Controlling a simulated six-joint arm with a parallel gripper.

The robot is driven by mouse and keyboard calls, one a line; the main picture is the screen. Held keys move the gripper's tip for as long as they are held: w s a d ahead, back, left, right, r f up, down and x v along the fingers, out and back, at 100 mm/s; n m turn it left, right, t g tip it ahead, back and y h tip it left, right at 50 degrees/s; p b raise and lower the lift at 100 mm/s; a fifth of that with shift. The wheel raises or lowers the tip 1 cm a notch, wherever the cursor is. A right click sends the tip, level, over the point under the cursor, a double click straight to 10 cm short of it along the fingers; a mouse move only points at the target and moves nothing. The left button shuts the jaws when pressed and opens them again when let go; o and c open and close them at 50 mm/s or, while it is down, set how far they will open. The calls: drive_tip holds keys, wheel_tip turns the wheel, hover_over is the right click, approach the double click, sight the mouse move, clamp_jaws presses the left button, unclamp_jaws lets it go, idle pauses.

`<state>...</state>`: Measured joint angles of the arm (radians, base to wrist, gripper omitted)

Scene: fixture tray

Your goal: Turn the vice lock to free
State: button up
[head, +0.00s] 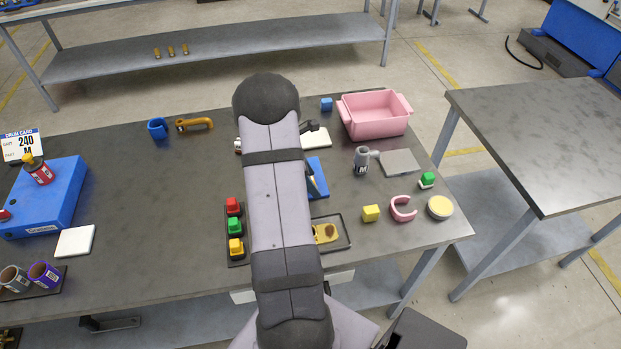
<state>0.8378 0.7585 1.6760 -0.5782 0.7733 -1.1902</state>
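My arm crosses the middle of the bench and hides what is under it. My gripper does not show; it seems to be hidden behind the arm. A blue item (318,168) with a dark, slanted part pokes out to the right of the arm and may be part of the vice, but I cannot tell. A small dark part (310,127) shows beside a white block (318,138) at the arm's upper right. No vice lock can be made out, so its position cannot be read.
Right of the arm are a pink bin (376,133), a grey cup (362,160), a yellow cube (371,213), a pink ring (403,213) and a tray (342,232). The left-centre bench is clear.

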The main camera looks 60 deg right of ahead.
drive_tip(key=c, duration=1.1)
drive_tip(key=shift+o, duration=0.2)
drive_tip(key=shift+m, duration=0.3)
drive_tip(key=m, duration=0.1)
drive_tip(key=m+y, duration=0.1)
drive_tip(key=m, duration=0.1)
drive_tip(key=shift+w+d+m+g, duration=0.1)
drive_tip(key=shift+d+m+g, duration=0.05)
drive_tip(key=shift+m+g, duration=0.2)
drive_tip(key=m+y, duration=0.1)
drive_tip(key=m, duration=0.1)
drive_tip(key=m+y, duration=0.1)
drive_tip(key=m, duration=0.1)
drive_tip(key=shift+d+m+g, duration=0.2)
drive_tip(key=shift+m+g, duration=0.05)
drive_tip(key=m+y, duration=0.1)
drive_tip(key=m, duration=0.3)
drive_tip(key=shift+d+m+y+b, duration=0.1)
drive_tip(key=shift+m+y+b, duration=0.2)
drive_tip(key=shift+y+b, duration=0.1)
drive_tip(key=m, duration=0.2)
drive_tip(key=m+t+y, duration=0.1)
drive_tip(key=m, duration=0.1)
drive_tip(key=shift+d+m+y, duration=0.15)
drive_tip(key=shift+m+y, duration=0.15)
drive_tip(key=shift+r, duration=0.1)
